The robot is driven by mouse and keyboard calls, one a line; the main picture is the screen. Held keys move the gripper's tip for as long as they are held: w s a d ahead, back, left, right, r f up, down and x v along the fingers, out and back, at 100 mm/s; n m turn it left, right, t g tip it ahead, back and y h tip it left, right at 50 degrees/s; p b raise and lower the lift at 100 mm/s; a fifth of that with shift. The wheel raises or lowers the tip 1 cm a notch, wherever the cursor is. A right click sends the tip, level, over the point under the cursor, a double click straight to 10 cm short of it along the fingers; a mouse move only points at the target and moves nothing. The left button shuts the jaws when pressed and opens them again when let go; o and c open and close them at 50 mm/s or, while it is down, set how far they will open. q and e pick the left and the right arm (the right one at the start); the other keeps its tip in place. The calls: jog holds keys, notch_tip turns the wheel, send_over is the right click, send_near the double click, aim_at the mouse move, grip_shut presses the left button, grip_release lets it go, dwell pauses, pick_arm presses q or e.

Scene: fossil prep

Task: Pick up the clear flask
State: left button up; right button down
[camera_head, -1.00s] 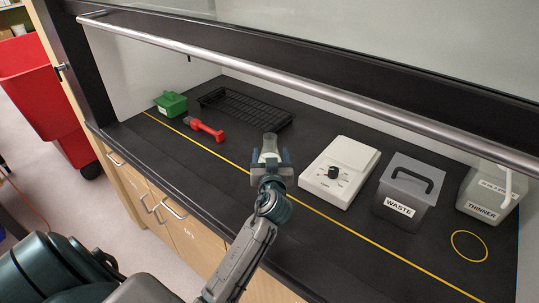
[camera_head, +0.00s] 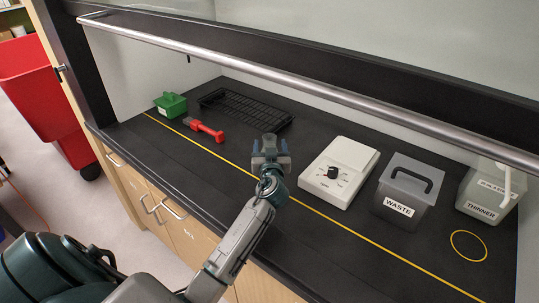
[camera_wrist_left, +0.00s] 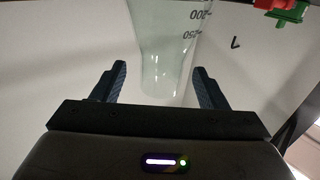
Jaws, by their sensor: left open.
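The clear flask (camera_wrist_left: 165,45) stands between the two fingers of my left gripper (camera_wrist_left: 160,85) in the left wrist view. It is see-through, with dark volume marks on its side, and a gap shows between it and each finger. In the head view the top of the flask (camera_head: 270,139) shows just beyond my left gripper (camera_head: 271,158), which hides most of it. The left gripper is open around the flask. My right gripper is not in view.
A white stirrer with a knob (camera_head: 341,171) stands right of the flask, then a grey waste bin (camera_head: 405,195) and a thinner container (camera_head: 487,194). A black rack (camera_head: 245,108), a red-handled tool (camera_head: 207,130) and a green box (camera_head: 171,104) lie behind left. A metal bar (camera_head: 300,82) crosses above.

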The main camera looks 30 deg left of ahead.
pick_arm(q)
jog(key=p+x, duration=0.1)
jog(key=x, duration=0.2)
jog(key=shift+w+a+r, duration=0.15)
jog(key=shift+w+a, duration=0.05)
jog(key=shift+a, duration=0.1)
jog(key=shift+w+a+p, duration=0.15)
jog(key=shift+w+p, duration=0.15)
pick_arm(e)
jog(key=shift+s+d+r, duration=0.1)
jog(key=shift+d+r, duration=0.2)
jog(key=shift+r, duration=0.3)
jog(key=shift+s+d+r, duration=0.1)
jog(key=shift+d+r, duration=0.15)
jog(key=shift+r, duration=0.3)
pick_arm(q)
jog(key=shift+s, duration=0.1)
jog(key=c, duration=1.4)
